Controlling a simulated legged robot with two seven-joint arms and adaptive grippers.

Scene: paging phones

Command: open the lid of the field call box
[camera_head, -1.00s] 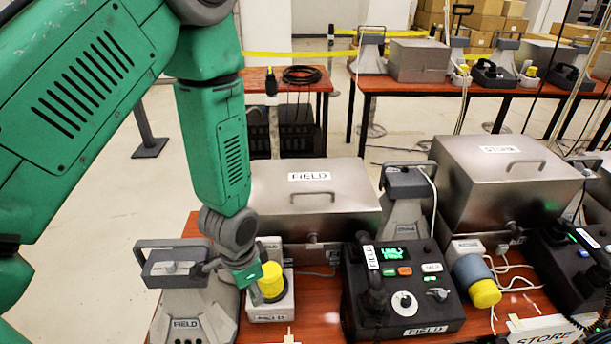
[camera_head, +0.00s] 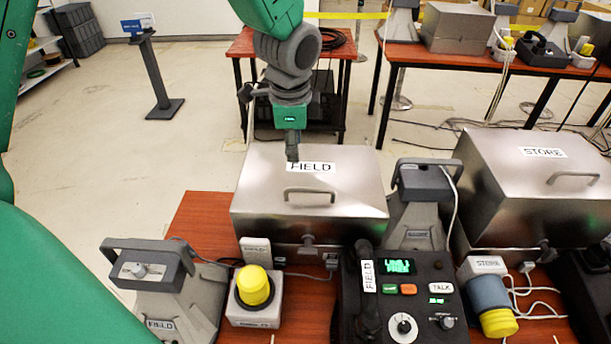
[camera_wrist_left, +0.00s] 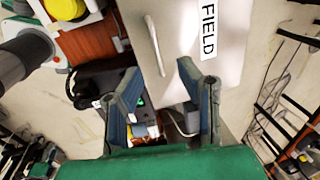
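The field call box (camera_head: 260,205) is a metal case with a FIELD label and a grey bar handle (camera_head: 309,196) on its lid (camera_head: 355,180). The lid is shut. My left gripper (camera_head: 292,158) is over the rear part of the lid, by the label's left end and behind the handle. Whether it touches the lid cannot be told. In the left wrist view, its two fingers (camera_wrist_left: 158,82) are spread with nothing between them, and the lid's handle (camera_wrist_left: 153,45) and label (camera_wrist_left: 208,28) lie just beyond them. My right gripper is not in view.
The yellow button box (camera_head: 254,290), the grey FIELD stand (camera_head: 165,290) and the black FIELD console (camera_head: 405,290) stand in front of the box. A grey stand (camera_head: 420,205) and the STORE box (camera_head: 520,185) are to its right. Open floor lies left.

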